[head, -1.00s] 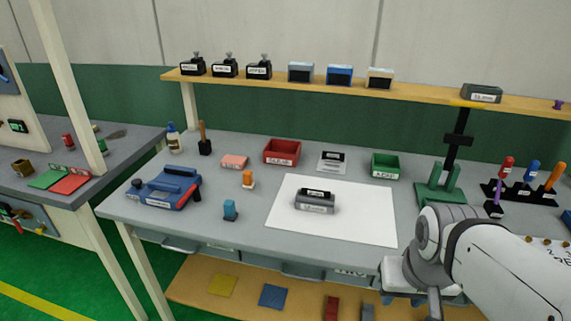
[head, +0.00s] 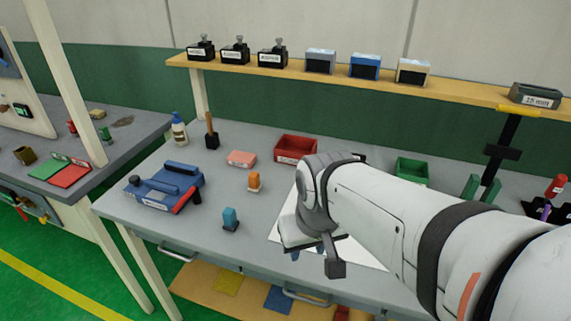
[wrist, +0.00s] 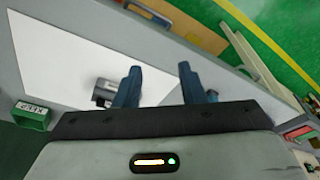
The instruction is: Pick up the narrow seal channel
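My gripper (wrist: 158,86) is open and empty in the wrist view, with its two dark blue fingers apart over the white sheet (wrist: 60,60). A small grey and black piece (wrist: 103,92) lies on the sheet just left of the left finger, which partly covers it. I cannot tell whether it is the narrow seal channel, as no name is readable. In the head view my arm hides this piece, and my gripper (head: 314,258) hangs over the sheet (head: 372,254). A grey labelled block (head: 536,96) sits on the shelf at the right.
A red bin (head: 295,149) and a green bin (head: 411,170) stand at the table's back. A blue tool (head: 165,187), an orange-topped piece (head: 254,182) and a blue-topped piece (head: 230,219) stand left of the sheet. A shelf (head: 285,77) with several boxes runs above.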

